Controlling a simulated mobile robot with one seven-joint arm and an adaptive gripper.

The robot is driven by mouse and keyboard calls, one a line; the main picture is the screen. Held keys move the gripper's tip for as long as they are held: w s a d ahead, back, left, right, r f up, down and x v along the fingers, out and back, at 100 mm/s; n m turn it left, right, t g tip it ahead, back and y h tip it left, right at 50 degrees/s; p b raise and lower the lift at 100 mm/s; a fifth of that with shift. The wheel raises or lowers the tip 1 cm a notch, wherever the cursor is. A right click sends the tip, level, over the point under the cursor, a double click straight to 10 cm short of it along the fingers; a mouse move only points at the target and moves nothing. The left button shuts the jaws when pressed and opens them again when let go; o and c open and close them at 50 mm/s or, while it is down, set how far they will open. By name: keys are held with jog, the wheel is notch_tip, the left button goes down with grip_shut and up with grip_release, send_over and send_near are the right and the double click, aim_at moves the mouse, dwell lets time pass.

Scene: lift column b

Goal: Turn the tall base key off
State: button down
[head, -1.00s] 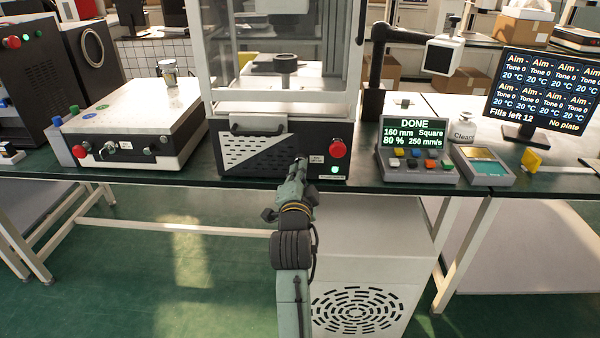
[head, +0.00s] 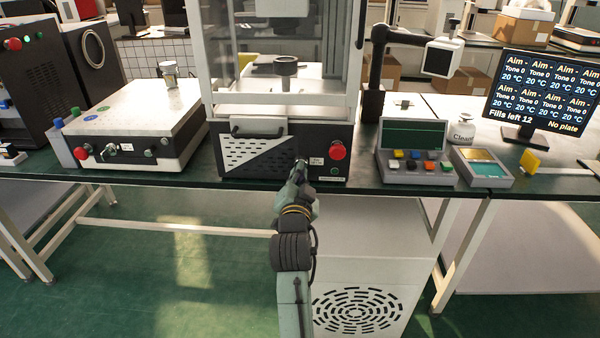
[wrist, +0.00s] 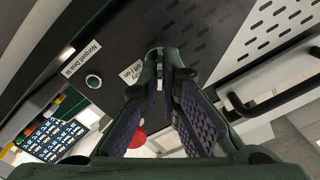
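The tall machine's black base (head: 285,150) stands on the bench in the middle of the head view. Its key (wrist: 159,76) shows in the wrist view between my fingertips, beside a label with off and on. My gripper (wrist: 160,82) has its fingers closed together around the key; it also shows at the base's front in the head view (head: 300,164). The fingertips hide part of the key and its exact angle is hard to read. The base's round lamp (wrist: 93,81) looks unlit.
A red stop button (head: 337,150) sits just right of my gripper; it shows below the key in the wrist view (wrist: 137,138). A black handle (head: 258,130) is on the base's left front. A flat white machine with its own key (head: 109,151) stands to the left.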

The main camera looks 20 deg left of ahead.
jog(key=shift+n+p, duration=0.9)
jog(key=shift+n, duration=2.8)
jog(key=c, duration=1.8)
grip_release()
jog(key=shift+s, duration=0.1)
jog(key=v, duration=1.2)
